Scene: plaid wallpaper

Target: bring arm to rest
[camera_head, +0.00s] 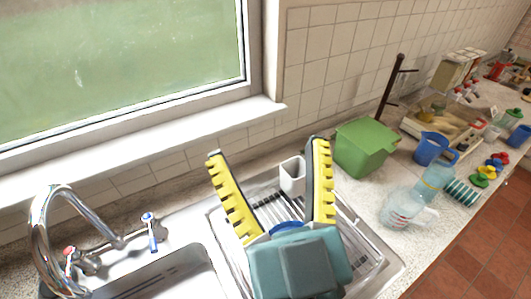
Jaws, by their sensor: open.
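My gripper (267,150) shows at the bottom middle of the head view. Its two yellow toothed fingers are spread wide apart, and nothing is seen held between them. The teal and grey body (300,265) behind the fingers covers part of the dish rack (361,237). A white cup (292,175) appears between the fingers, near the right finger; I cannot tell how far below it is. My gripper's height above the rack cannot be judged.
A sink (165,280) with a chrome faucet (42,225) lies left. A tiled wall and window stand behind.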

